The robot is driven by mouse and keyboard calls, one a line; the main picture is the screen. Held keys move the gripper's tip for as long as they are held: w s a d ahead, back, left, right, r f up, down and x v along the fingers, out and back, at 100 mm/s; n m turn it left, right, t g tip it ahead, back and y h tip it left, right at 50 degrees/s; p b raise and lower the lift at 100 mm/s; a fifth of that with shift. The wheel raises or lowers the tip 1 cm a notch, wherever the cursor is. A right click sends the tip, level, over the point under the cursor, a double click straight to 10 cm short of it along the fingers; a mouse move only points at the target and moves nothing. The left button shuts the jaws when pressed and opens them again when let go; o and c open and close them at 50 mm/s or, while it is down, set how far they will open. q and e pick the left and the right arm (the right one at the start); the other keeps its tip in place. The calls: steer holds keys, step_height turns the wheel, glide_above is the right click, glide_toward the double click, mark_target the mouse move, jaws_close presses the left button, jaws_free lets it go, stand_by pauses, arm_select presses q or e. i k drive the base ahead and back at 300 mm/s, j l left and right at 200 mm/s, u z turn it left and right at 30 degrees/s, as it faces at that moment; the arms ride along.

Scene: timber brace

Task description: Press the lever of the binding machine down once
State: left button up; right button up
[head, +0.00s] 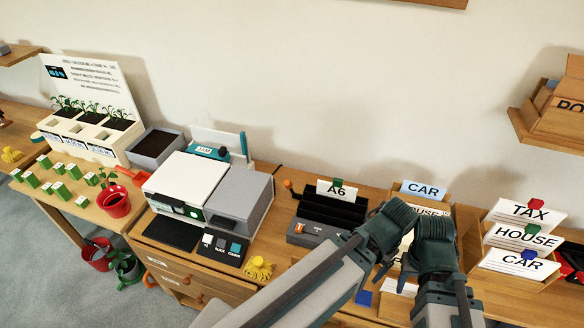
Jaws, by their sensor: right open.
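The binding machine (325,213) is a dark grey and black unit on the wooden desk, right of the middle of the head view. A white card marked A6 (337,190) with a green clip stands at its back. An orange-tipped lever (288,184) sticks up at its left rear, and an orange part shows on its front.
A white and grey machine (187,186) stands left of the binding machine, with a yellow object (259,269) in front. A rack with TAX, HOUSE and CAR cards (522,237) stands at the right. My arm links cover the desk's front middle.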

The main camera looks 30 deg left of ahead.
mark_target(287, 184)
steer(key=k+j+u, duration=0.15)
steer(key=j, duration=0.3)
steer(key=k+j+u, duration=0.1)
steer(key=j, duration=0.3)
steer(key=k+j+u, duration=0.15)
steer(key=j, duration=0.3)
steer(key=i, duration=0.05)
